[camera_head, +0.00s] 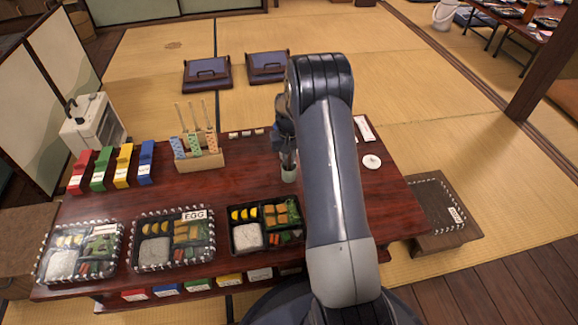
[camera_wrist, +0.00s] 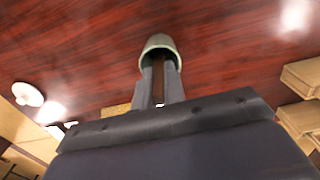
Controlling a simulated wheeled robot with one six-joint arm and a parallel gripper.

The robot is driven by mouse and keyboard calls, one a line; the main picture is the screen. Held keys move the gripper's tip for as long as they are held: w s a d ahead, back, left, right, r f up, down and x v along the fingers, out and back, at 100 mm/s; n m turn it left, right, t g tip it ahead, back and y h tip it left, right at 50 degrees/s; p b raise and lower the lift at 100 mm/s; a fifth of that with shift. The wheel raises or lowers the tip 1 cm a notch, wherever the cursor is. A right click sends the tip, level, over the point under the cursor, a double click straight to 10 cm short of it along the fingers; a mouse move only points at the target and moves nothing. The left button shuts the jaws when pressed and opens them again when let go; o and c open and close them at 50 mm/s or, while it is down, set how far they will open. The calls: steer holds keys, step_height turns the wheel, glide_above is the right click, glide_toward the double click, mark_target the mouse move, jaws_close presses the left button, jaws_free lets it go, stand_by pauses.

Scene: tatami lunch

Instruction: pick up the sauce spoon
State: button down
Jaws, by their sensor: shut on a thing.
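A small pale green cup (camera_head: 289,174) stands on the dark red table, partly hidden by my arm. In the wrist view the cup (camera_wrist: 159,43) is just beyond my fingertips, with its opening toward me. My gripper (camera_wrist: 159,88) is shut on a thin brown handle (camera_wrist: 158,76), which appears to be the sauce spoon. The handle runs into the cup, so the spoon's far end is hidden. In the head view my gripper (camera_head: 288,160) is right above the cup.
The red table (camera_head: 330,165) holds lunch boxes (camera_head: 173,240) in front and coloured blocks (camera_head: 122,166) at left. A wooden holder with sticks (camera_head: 200,160) stands left of the cup. A white round dish (camera_head: 372,162) lies to the right, with bare table around it.

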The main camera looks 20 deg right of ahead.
steer(key=shift+r, duration=0.1)
step_height(320, 180, up, 10)
steer(key=p, duration=0.4)
steer(key=shift+w, duration=0.1)
stand_by(0.6)
